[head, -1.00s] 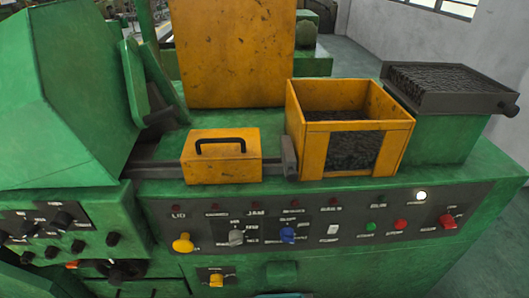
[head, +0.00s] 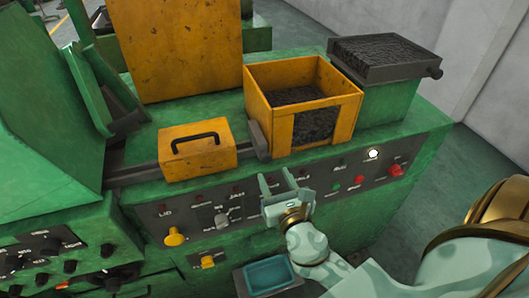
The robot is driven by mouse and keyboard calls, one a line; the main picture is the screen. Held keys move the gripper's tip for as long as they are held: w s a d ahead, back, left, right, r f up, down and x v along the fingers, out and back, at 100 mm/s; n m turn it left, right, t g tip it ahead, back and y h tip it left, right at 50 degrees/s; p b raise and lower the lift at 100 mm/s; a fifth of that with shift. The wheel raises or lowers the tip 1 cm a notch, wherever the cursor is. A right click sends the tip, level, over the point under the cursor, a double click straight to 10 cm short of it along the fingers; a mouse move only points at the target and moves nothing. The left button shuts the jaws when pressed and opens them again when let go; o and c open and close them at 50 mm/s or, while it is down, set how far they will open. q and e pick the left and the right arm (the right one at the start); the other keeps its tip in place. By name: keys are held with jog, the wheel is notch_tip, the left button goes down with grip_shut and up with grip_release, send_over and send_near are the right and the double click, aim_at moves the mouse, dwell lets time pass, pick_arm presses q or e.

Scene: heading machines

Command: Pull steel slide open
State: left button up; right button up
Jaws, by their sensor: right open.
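A dark grey steel slab (head: 388,58) with a rough top lies on a green block at the back right. A round knob sticks out at its right end. A dark steel bar (head: 133,174) runs along the machine top under a yellow block (head: 196,150) with a black handle, with an upright end plate (head: 257,140) at its right. I cannot tell for sure which of these is the steel slide. My right gripper (head: 279,182) is open and empty in front of the control panel, apart from both. My left gripper is not in view.
A yellow open bin (head: 285,75) holding dark pieces stands between the block and the slab. The panel carries knobs, a red button (head: 396,171) and a lit white lamp (head: 373,153). A teal tray (head: 270,273) is low in front. Open floor (head: 480,150) lies to the right.

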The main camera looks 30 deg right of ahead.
aim_at(267, 159)
jog(key=p+x, duration=0.1)
jog(key=x, duration=0.6)
jog(key=shift+d, duration=0.2)
jog(key=shift+w, duration=0.55)
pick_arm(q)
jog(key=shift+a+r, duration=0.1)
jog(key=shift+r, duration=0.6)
pick_arm(e)
jog(key=shift+d+f, duration=0.1)
